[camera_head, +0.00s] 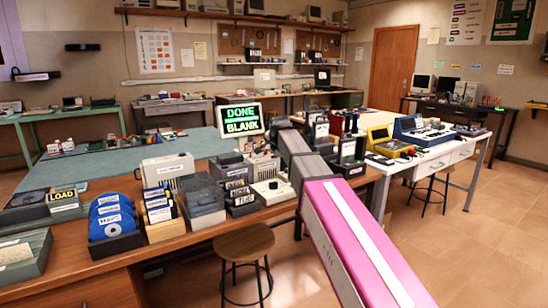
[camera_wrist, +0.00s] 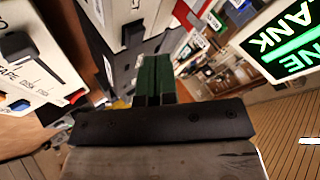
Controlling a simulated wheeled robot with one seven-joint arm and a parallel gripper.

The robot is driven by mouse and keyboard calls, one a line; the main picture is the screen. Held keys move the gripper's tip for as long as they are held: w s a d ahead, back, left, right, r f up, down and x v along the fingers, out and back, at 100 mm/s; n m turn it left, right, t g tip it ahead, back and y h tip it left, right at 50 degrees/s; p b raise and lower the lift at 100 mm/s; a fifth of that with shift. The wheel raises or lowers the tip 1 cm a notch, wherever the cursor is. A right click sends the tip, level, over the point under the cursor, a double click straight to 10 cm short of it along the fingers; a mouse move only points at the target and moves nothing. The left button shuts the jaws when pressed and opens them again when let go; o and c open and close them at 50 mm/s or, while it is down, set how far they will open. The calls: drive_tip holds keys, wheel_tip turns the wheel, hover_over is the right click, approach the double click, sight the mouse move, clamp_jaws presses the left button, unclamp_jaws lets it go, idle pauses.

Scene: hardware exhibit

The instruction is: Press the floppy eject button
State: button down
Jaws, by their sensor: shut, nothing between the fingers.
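My gripper (camera_wrist: 154,62) shows in the wrist view as two green fingers shut together with nothing between them. Its tips are close to a grey-and-beige panel (camera_wrist: 112,62); I cannot tell whether they touch it. A black knob or button (camera_wrist: 133,34) sits on a beige face just left of the tips. I cannot make out for sure which part is the floppy eject button. In the head view, my arm reaches over the bench to a beige vented unit (camera_head: 262,164) below the monitor. The arm hides my fingers there.
A monitor (camera_head: 240,119) reads "DONE BLANK" in green; it also stands at right in the wrist view (camera_wrist: 288,42). A stool (camera_head: 244,243) stands in front.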

sight(275, 156)
drive_tip(key=shift+r, duration=0.1)
drive_tip(key=shift+r, duration=2.4)
